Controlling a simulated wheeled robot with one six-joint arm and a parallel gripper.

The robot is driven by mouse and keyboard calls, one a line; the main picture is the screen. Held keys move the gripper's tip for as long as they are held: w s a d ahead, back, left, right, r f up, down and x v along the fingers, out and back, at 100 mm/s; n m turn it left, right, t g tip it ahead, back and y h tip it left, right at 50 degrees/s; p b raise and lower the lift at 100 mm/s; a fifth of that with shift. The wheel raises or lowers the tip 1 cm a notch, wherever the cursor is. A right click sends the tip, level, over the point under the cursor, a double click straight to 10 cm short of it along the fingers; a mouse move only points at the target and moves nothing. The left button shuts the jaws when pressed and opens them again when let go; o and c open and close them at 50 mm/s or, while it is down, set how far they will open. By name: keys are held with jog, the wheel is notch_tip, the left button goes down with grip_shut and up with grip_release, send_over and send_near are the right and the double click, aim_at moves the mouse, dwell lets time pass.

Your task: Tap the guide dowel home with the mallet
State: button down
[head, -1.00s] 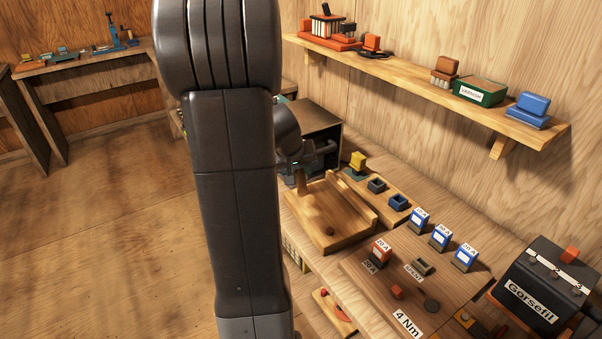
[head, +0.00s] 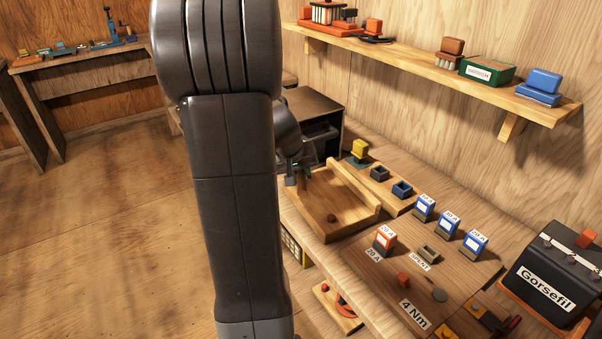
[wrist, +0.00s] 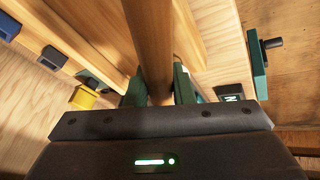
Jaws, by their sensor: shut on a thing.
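My gripper (wrist: 159,88) is shut on a round wooden shaft, which looks like the mallet's handle (wrist: 152,45). The shaft runs up out of the top of the wrist view, and no mallet head can be made out. In the head view my gripper (head: 298,173) is at the far left edge of a wooden board with a raised edge (head: 352,212), partly hidden by my arm.
To the right are several labelled blocks (head: 384,240) and a black case (head: 546,275). A dark open-fronted box (head: 318,120) stands behind my gripper. A shelf (head: 430,70) runs along the wall.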

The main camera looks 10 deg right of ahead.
jog(key=shift+r+p, duration=1.85)
jog(key=shift+r, duration=0.1)
jog(key=shift+r, duration=0.2)
jog(key=shift+f, duration=0.1)
notch_tip(320, 180, down, 4)
jog(key=b, duration=0.4)
jog(key=shift+f+b, duration=0.25)
jog(key=shift+b, duration=0.05)
jog(key=shift+r+p, duration=1.7)
jog(key=shift+r, duration=0.55)
jog(key=shift+f+b, duration=0.15)
jog(key=shift+b, duration=0.15)
